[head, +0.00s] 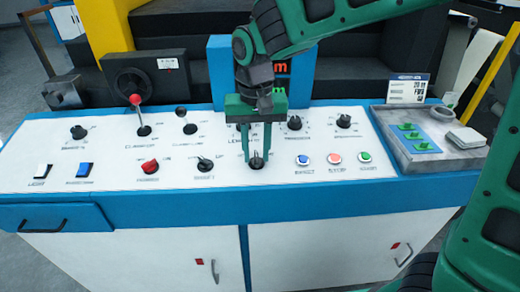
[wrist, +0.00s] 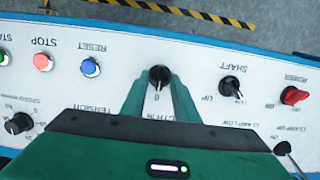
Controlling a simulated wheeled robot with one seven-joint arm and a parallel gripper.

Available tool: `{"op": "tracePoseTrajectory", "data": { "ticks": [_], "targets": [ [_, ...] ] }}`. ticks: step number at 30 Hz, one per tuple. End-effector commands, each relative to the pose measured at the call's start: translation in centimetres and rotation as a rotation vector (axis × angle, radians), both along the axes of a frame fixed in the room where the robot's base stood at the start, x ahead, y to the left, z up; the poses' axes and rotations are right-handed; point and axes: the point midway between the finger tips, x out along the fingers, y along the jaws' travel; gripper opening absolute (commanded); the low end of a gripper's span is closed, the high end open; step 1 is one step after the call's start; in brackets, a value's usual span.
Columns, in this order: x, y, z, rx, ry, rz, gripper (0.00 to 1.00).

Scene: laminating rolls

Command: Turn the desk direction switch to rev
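The direction switch (head: 257,161) is a black rotary knob on the white sloping panel. In the wrist view the knob (wrist: 159,73) sits between my fingertips, with a "0" mark beside it. My gripper (head: 257,158) reaches down from above with its green fingers on either side of the knob. In the wrist view my gripper (wrist: 160,80) appears shut on the knob, with no clear gap. The fingers and hand hide most of the switch's lettering, and I cannot read fwd or rev marks.
A black shaft knob (head: 204,164) is to the left and a red power knob (head: 150,166) beyond it. Blue (head: 303,160), red (head: 334,158) and green (head: 364,157) buttons lie to the right. A lever with a red ball (head: 136,101) stands at the upper left.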

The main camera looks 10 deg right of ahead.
Motion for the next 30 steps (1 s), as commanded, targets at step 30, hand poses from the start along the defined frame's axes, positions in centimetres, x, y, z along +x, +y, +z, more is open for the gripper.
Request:
{"op": "tracePoseTrajectory", "data": {
  "ticks": [30],
  "targets": [
    [-0.1, -0.1, -0.3, -0.029, 0.007, 0.127, 0.00]
  ]
}}
